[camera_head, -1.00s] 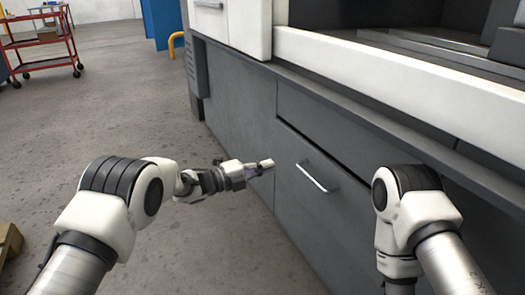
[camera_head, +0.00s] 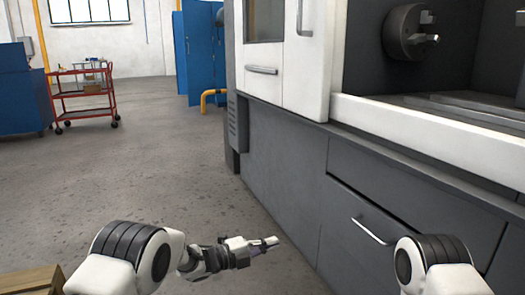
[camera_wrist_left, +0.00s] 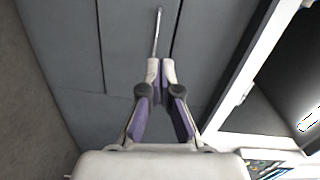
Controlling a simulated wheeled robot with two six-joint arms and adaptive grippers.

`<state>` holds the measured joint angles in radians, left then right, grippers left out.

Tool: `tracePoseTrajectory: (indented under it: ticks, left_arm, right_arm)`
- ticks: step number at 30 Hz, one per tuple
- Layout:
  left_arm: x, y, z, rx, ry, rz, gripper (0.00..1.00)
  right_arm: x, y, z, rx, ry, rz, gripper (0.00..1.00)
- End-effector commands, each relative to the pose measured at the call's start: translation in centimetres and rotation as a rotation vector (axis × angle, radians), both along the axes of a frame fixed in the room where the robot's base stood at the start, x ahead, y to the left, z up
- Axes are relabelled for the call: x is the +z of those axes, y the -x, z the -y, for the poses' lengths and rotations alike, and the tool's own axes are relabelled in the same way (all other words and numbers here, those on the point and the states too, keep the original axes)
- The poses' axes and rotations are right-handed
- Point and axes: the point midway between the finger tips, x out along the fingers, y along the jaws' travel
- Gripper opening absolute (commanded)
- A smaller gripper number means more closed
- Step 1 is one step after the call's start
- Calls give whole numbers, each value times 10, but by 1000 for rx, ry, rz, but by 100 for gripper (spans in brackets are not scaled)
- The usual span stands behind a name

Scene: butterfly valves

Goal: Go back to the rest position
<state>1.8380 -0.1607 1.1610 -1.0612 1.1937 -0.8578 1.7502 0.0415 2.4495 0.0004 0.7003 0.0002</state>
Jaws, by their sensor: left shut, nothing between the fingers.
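My left gripper (camera_head: 272,241) reaches in from the lower left in the head view, in front of the grey machine cabinet. In the left wrist view its fingertips (camera_wrist_left: 161,70) are together with nothing between them. A drawer handle (camera_wrist_left: 157,32) appears beyond the fingertips there; the gap between them is hard to judge. My right arm shows only as an upper joint at the lower right of the head view. Its gripper is out of view.
The large machine (camera_head: 290,160) fills the right side, with a drawer handle (camera_head: 372,232) low on its front. A red cart (camera_head: 83,97) and blue cabinets (camera_head: 199,50) stand at the back. A wooden item (camera_head: 30,280) is at the lower left. Open floor lies between.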

Motion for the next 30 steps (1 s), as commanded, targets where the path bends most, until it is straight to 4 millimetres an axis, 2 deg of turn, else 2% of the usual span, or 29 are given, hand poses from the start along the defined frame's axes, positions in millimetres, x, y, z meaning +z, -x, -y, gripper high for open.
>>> tracePoseTrajectory:
  ticks: [8,11,14,17,18,20,21,25,30]
  left_arm:
    - [-67,29,-56,193,37,-291,0]
    - [-99,50,-82,301,59,-451,0]
    - [-137,84,-112,443,83,-653,0]
    - [-179,139,-150,641,117,-917,0]
    - [-194,167,-166,736,131,-1033,0]
    - [-214,213,-188,881,151,-1200,0]
    - [-223,243,-201,975,163,-1300,0]
    - [-237,330,-232,1253,192,-1556,0]
    - [-233,421,-257,1580,227,-1774,0]
  right_arm:
    - [15,0,0,1,0,-1,40]
    - [20,0,0,1,0,-1,40]
    - [25,0,0,1,0,-1,40]
    - [32,0,0,2,0,-1,40]
    - [34,0,0,2,0,-1,40]
    - [36,0,0,2,0,-1,40]
    - [38,0,0,2,0,-1,40]
    - [40,0,0,2,0,-1,40]
    - [39,0,0,2,0,-1,40]
